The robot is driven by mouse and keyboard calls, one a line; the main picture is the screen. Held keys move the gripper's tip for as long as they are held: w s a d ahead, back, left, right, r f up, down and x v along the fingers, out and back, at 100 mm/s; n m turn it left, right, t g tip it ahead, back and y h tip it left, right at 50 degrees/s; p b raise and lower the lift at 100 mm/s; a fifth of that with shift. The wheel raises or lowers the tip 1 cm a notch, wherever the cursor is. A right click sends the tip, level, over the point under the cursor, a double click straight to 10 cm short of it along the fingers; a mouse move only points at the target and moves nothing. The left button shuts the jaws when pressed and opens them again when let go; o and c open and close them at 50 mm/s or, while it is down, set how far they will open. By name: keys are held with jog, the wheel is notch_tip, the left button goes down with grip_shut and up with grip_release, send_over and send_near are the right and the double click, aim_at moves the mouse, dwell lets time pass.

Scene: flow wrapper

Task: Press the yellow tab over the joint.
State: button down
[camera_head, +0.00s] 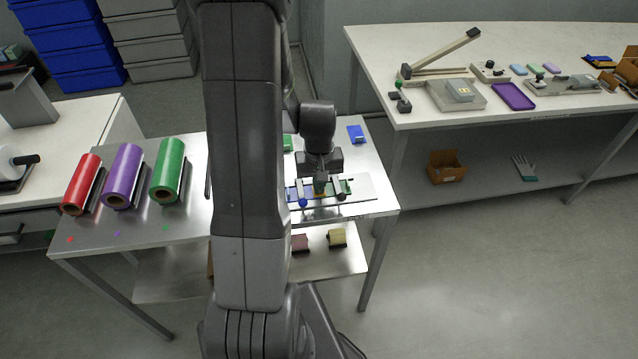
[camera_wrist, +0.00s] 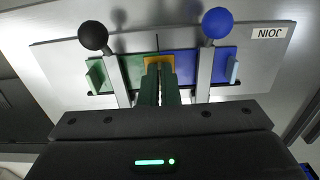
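In the wrist view a pale plate (camera_wrist: 262,62) marked JOIN holds a green film end (camera_wrist: 132,68) on the left and a blue film end (camera_wrist: 183,62) on the right. The yellow tab (camera_wrist: 158,59) lies across the joint between them. My gripper (camera_wrist: 157,68) has its two fingers close together, with the tips at the tab's near edge and hiding part of it. Nothing shows between the fingers; I cannot tell whether the tips touch the tab. In the head view my gripper (camera_head: 320,180) is low over the same plate (camera_head: 366,187).
Two clamp bars flank my fingers, one with a black knob (camera_wrist: 93,35) and one with a blue knob (camera_wrist: 217,23). A side bench (camera_head: 400,55) holds several tools.

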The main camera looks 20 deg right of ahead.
jog(key=shift+f, duration=0.1)
jog(key=c, duration=1.6)
grip_release()
notch_tip(320, 180, up, 14)
jog(key=shift+f, duration=0.15)
notch_tip(320, 180, down, 14)
jog(key=shift+r, duration=0.2)
jog(key=shift+r, duration=0.15)
